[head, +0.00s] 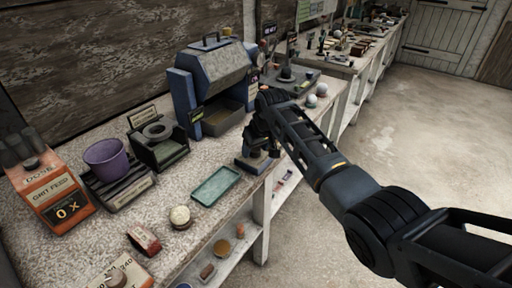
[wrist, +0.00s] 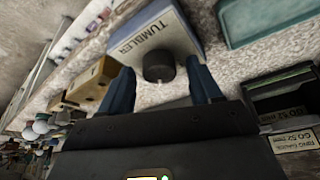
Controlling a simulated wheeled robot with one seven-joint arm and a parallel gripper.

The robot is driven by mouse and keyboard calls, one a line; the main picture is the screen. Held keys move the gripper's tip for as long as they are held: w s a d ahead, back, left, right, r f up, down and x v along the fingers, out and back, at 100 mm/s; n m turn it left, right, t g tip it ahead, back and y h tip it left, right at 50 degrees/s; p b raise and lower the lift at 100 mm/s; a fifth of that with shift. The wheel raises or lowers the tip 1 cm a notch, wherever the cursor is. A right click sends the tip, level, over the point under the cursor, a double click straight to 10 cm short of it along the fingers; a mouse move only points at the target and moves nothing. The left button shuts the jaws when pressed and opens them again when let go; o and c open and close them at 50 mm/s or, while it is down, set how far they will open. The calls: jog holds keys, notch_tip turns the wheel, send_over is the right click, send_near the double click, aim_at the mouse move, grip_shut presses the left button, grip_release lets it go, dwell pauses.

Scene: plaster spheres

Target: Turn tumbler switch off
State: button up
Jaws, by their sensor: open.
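The tumbler switch (wrist: 160,28) is a small blue-grey box with a pale face lettered TUMBLER and a round black knob (wrist: 158,67). In the head view the switch (head: 250,164) sits at the front edge of the bench, with my gripper (head: 262,148) right over it and hiding most of it. In the wrist view my gripper (wrist: 160,76) is open, with one blue finger on each side of the knob. I cannot tell whether either finger touches it. No on or off mark on the switch is readable.
A teal tray (head: 215,184) lies left of the switch; a large blue and grey machine (head: 212,85) stands behind. White spheres (head: 317,96) lie to the right. The floor at right is clear.

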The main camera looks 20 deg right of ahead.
jog(key=c, duration=1)
jog(key=shift+c, duration=0.2)
